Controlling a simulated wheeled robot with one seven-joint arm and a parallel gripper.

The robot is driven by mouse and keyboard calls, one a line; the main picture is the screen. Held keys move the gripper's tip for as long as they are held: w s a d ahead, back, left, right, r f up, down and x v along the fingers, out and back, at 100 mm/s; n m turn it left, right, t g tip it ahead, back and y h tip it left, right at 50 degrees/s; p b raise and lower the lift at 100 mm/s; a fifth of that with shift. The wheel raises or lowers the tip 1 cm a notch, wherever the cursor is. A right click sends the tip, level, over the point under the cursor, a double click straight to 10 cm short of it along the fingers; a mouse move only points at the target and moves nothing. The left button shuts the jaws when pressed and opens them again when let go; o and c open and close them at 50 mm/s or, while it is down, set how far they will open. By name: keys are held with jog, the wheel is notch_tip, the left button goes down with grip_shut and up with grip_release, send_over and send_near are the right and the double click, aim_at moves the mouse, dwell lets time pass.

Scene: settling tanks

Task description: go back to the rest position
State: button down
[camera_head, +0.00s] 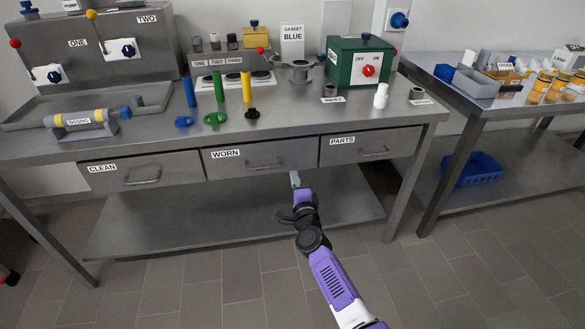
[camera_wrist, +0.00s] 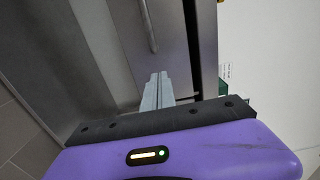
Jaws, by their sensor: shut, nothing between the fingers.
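My gripper (camera_head: 295,180) is in front of the workbench in the head view, just below the drawer marked WORN (camera_head: 235,160). My purple arm reaches up to it from the lower right. In the wrist view the fingers (camera_wrist: 158,90) are together with nothing between them. A drawer front with a long bar handle (camera_wrist: 149,25) shows beyond the fingers there. I cannot tell whether the fingertips touch the bench. The drawers marked CLEAN (camera_head: 120,182) and PARTS (camera_head: 350,151) flank WORN, and all three look shut.
The steel bench (camera_head: 300,112) carries blue, green and yellow posts, a green switch box (camera_head: 345,68) and a dosing cylinder (camera_head: 85,120). A lower shelf (camera_head: 170,225) lies under the drawers. A second table with a blue basket (camera_head: 472,170) below stands right. The floor in front is clear.

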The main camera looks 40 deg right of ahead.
jog(key=shift+p+v, duration=0.65)
jog(key=shift+v, duration=1.85)
jog(key=s+a+r+n+t, duration=0.2)
jog(key=s+a+r+n, duration=0.15)
jog(key=r+n, duration=0.35)
jog(key=s+a+r+n+y+p, duration=0.2)
jog(key=s+a+n, duration=0.4)
jog(key=s, duration=0.6)
jog(key=s+a+r+n+g+y+p, duration=0.1)
jog(key=s+a+r+n+y, duration=0.3)
jog(key=s+a, duration=0.6)
jog(key=s+a+r+n+g+y+p, duration=0.1)
jog(key=s+a+r+n+y+p, duration=0.2)
jog(key=s+a+n, duration=0.4)
jog(key=s+a+r+y, duration=0.1)
jog(key=s, duration=0.7)
jog(key=shift+s+r+n, duration=0.25)
jog(key=shift+s+n, duration=0.05)
jog(key=shift+n, duration=0.1)
